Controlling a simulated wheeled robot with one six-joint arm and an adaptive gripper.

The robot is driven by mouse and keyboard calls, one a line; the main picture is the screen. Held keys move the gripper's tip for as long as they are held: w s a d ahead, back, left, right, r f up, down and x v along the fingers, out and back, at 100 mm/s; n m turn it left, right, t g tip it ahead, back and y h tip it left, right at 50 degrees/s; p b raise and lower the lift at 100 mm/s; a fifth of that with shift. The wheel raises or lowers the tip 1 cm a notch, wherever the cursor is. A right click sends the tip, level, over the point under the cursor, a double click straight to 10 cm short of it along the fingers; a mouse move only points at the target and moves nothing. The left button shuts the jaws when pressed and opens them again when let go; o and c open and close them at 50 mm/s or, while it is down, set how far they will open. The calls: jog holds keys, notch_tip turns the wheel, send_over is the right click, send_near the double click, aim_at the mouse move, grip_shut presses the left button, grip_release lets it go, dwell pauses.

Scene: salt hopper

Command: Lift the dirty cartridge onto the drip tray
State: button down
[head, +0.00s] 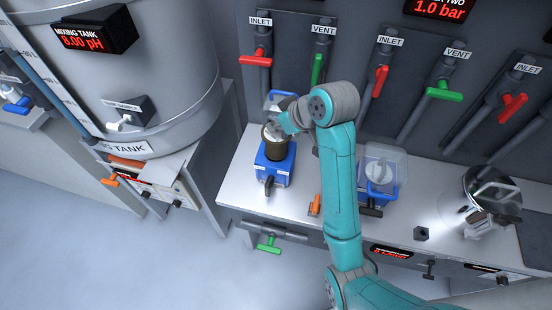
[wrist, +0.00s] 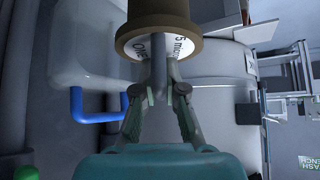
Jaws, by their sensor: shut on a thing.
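The dirty cartridge (head: 270,141) is a brown cylinder at the blue filter base (head: 274,168) on the left of the bench. It looks upright, at or just above the base; I cannot tell whether its lower end is clear of it. My gripper (head: 284,131) is shut on the cartridge's top. In the wrist view my gripper (wrist: 158,70) has its fingers together at the white printed end of the cartridge (wrist: 158,15), whose brown rim shows. I cannot clearly pick out the drip tray.
A clear housing with a blue handle (head: 281,101) stands close behind the cartridge. Another clear housing on a blue base (head: 381,168) stands right of my arm. A shiny round vessel (head: 491,190) is farther right. Valve handles line the back wall.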

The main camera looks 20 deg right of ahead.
jog(key=shift+r, duration=1.45)
